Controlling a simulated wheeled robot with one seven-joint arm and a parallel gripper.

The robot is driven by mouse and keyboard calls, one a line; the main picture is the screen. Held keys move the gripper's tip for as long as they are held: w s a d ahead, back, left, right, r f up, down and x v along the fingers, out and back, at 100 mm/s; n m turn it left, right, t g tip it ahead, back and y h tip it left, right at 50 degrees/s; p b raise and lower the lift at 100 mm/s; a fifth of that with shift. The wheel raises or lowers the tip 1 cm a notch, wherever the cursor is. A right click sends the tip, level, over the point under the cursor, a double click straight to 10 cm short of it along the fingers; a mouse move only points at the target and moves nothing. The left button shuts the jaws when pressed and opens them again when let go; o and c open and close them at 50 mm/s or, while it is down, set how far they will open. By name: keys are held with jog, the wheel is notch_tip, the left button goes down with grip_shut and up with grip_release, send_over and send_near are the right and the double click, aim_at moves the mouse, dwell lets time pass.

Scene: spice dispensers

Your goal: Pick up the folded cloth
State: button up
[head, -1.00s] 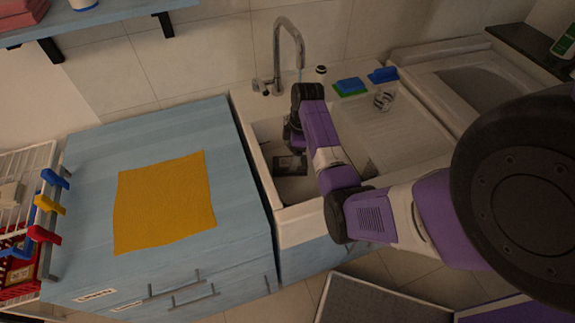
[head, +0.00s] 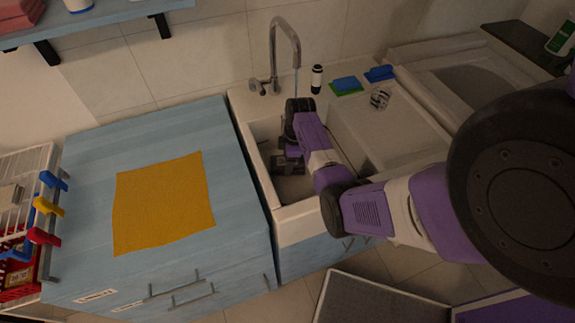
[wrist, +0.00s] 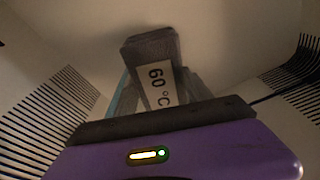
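A yellow cloth (head: 165,205) lies spread flat on the light blue counter (head: 90,150), left of the sink; I see no fold in it. A pink-red stack (head: 20,12) that looks like folded cloth sits on the shelf at the top left, cut off by the frame. My gripper (head: 290,163) points down into the white sink (head: 297,228), away from both. In the wrist view, a grey block with a white label reading "60 °C" (wrist: 160,85) shows beyond the purple gripper body. I cannot make out the fingertips clearly or whether they hold anything.
A tap (head: 285,40) stands behind the sink beside my arm. Blue and green sponges (head: 346,84) and a glass (head: 380,97) are to its right. A rack with coloured hooks (head: 45,206) borders the counter's left. The counter around the yellow cloth is clear.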

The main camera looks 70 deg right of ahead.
jog(key=c, duration=0.3)
jog(key=shift+c, duration=0.2)
jog(key=shift+r, duration=0.1)
